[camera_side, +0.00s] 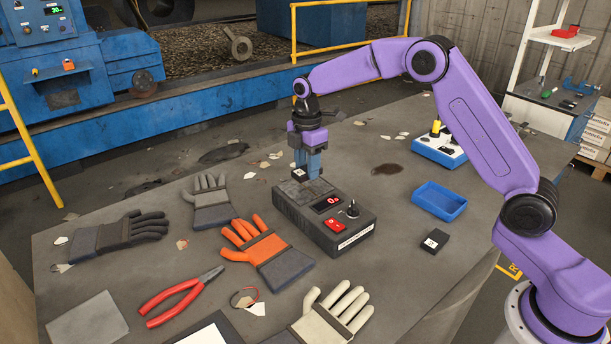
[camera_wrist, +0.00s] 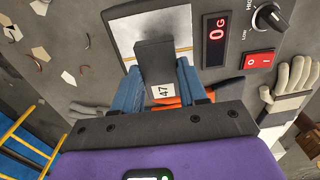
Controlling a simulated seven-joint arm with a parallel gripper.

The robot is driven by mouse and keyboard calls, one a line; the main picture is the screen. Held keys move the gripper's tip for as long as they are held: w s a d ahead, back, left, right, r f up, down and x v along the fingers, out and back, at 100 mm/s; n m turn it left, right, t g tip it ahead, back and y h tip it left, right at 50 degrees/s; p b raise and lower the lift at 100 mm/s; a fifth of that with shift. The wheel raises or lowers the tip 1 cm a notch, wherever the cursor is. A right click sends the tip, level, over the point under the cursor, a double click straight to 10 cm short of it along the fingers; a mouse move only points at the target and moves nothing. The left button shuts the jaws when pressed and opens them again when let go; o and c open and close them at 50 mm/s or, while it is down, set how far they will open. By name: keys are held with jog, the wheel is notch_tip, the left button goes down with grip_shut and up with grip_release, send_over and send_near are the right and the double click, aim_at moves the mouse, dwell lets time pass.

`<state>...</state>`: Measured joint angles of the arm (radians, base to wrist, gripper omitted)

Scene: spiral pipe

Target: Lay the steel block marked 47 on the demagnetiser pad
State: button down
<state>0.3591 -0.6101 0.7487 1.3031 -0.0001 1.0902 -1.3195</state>
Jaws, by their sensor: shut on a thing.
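My gripper (camera_side: 307,168) is shut on a dark steel block (camera_wrist: 154,56) with a white label reading 47 (camera_wrist: 164,91). The block also shows in the side view (camera_side: 299,174), between the blue fingers. My gripper (camera_wrist: 158,72) points down at the far end of the dark demagnetiser (camera_side: 348,237). Its pad, a pale plate with a yellow line (camera_wrist: 180,22), lies beneath the block, which hides part of it. The block appears over the pad; I cannot tell whether they touch. The display (camera_wrist: 215,38) reads 0 G, beside a red switch (camera_wrist: 258,60) and a black knob (camera_wrist: 269,18).
An orange glove (camera_side: 262,250), grey glove (camera_side: 210,203), dark glove (camera_side: 115,236) and cream glove (camera_side: 335,315) lie around the demagnetiser. Red pliers (camera_side: 180,296) lie nearer the front. A blue tray (camera_side: 440,201) and another labelled dark block (camera_side: 434,241) are at right.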

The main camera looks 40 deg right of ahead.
aim_at(305, 168)
jog(key=shift+w+f, duration=0.15)
jog(key=shift+w, duration=0.05)
jog(key=shift+f, duration=1.6)
jog(key=shift+f, duration=0.2)
jog(key=c, duration=0.6)
grip_release()
notch_tip(305, 168, up, 12)
jog(key=shift+w+f, duration=0.1)
jog(key=shift+f, duration=0.15)
jog(key=shift+r, duration=0.45)
jog(key=shift+a, duration=0.1)
